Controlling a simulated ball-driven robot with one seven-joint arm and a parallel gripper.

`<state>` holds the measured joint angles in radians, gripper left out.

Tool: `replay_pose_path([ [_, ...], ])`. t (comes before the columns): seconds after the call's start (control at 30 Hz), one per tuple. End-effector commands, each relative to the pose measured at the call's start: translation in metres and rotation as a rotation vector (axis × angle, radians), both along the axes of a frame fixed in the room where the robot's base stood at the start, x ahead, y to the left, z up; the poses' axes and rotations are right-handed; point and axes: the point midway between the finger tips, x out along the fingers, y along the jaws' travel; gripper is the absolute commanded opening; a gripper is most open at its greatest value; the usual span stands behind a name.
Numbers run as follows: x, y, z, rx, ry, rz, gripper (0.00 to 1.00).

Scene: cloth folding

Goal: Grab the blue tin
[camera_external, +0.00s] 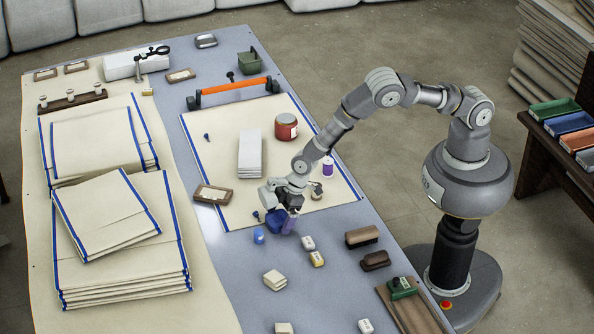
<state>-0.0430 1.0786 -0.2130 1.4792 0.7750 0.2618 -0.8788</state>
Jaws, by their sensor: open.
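My gripper (287,209) is at the cloth's near edge, pointing down, with its jaws open. A dark blue rounded object (275,222), probably the blue tin, sits right under and beside the fingers, partly hidden by them. I cannot tell whether the fingers touch it. A purple object (291,223) shows close against its right side. A smaller, lighter blue cylinder (259,236) stands just left of and nearer than these, apart from my gripper.
A red tin (286,127), a white stack (250,153) and a purple spool (328,167) stand on the blue-edged cloth (222,130). Small blocks (317,258) and brushes (362,236) lie near right. Folded cloths (120,245) fill the left side.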

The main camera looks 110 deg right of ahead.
Motion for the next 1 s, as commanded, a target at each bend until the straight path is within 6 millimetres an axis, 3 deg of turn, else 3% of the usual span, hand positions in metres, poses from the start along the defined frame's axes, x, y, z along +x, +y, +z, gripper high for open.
replay_pose_path([
  [0.2, 0.001, 0.000, 0.000, 0.000, -0.001, 0.000, 1.00],
  [0.5, 0.001, 0.000, 0.000, 0.000, -0.001, 0.000, 0.31],
  [0.8, 0.001, 0.000, 0.003, 0.000, -0.002, 0.000, 0.31],
  [1.0, 0.001, 0.000, 0.022, -0.001, -0.003, 0.001, 0.31],
])
